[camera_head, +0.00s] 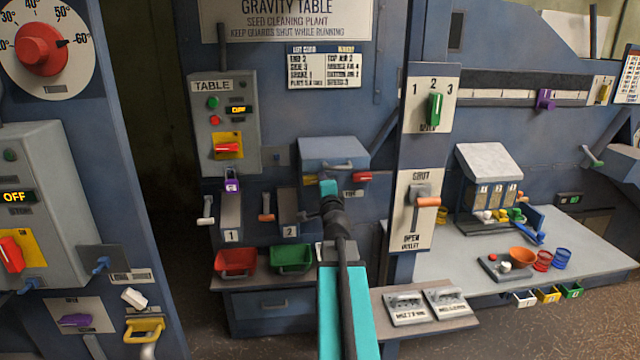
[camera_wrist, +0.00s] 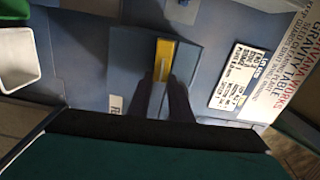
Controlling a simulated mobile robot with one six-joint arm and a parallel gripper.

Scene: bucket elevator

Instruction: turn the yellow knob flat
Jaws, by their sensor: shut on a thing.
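The yellow knob (camera_wrist: 165,58) shows in the wrist view as a narrow upright bar on a blue-grey panel, with a pale strip along its middle. The two dark fingers of my gripper (camera_wrist: 163,84) reach up to it, one on each side, and are shut on it. The fingers cover part of the knob's lower end.
A blue-grey hooded box (camera_head: 334,152) with a handle is just above my arm's end. A red-handled switch (camera_head: 362,178) is close on the right. Red (camera_head: 236,262) and green (camera_head: 292,258) bins sit below left. A post with a lever plate (camera_head: 415,215) stands to the right.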

